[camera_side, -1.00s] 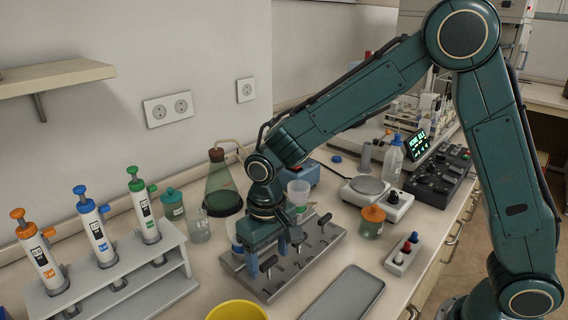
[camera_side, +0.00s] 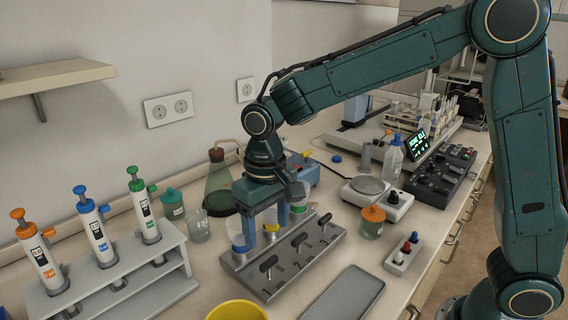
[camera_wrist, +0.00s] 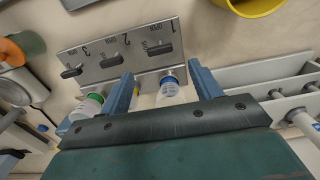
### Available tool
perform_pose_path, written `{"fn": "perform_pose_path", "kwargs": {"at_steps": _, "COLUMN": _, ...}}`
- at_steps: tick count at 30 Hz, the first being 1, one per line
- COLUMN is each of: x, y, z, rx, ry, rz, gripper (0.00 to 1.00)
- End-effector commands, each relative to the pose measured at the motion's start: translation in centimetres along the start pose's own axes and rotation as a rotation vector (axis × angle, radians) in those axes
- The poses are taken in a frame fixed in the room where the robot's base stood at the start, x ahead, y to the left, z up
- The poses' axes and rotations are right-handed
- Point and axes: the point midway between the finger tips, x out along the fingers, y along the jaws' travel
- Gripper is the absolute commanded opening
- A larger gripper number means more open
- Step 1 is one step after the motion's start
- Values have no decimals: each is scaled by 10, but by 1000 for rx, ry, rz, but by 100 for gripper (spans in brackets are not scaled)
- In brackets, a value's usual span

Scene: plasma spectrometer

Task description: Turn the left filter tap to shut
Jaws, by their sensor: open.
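The grey filter manifold (camera_side: 285,265) carries three dark taps in a row. The left tap (camera_side: 268,263), beside the number 1, also shows in the wrist view (camera_wrist: 160,48). The middle tap (camera_side: 299,241) and right tap (camera_side: 324,220) stand further along. All three handles lie about lengthwise along the plate. My gripper (camera_side: 266,238) is open and empty above the manifold's back side, over the filter cups and behind the left tap. In the wrist view, its blue fingers (camera_wrist: 162,72) are spread apart, with the blue-rimmed cup (camera_wrist: 168,84) between them; the left tap is beyond the tips, untouched.
Blue-, yellow- and green-rimmed cups stand along the manifold's back. A pipette rack (camera_side: 120,285) is at the left, a yellow bowl (camera_side: 237,311) and grey tray (camera_side: 345,295) in front. A flask (camera_side: 222,185) stands behind, an orange-lidded jar (camera_side: 372,221) to the right.

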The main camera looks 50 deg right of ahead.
Motion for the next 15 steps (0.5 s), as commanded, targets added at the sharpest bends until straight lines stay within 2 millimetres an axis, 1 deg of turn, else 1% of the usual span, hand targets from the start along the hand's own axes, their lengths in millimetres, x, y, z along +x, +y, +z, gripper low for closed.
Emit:
{"fn": "perform_pose_path", "kwargs": {"at_steps": 1, "x": -10, "y": 0, "z": 0, "rx": 0, "ry": 5, "rz": -2, "gripper": 64}}
{"fn": "perform_pose_path", "kwargs": {"at_steps": 6, "x": -36, "y": 0, "z": 0, "rx": 0, "ry": 3, "rz": -1, "gripper": 64}}
{"fn": "perform_pose_path", "kwargs": {"at_steps": 10, "x": -50, "y": 0, "z": 0, "rx": 1, "ry": 3, "rz": -1, "gripper": 64}}
{"fn": "perform_pose_path", "kwargs": {"at_steps": 15, "x": -59, "y": 0, "z": 0, "rx": 1, "ry": 1, "rz": 0, "gripper": 64}}
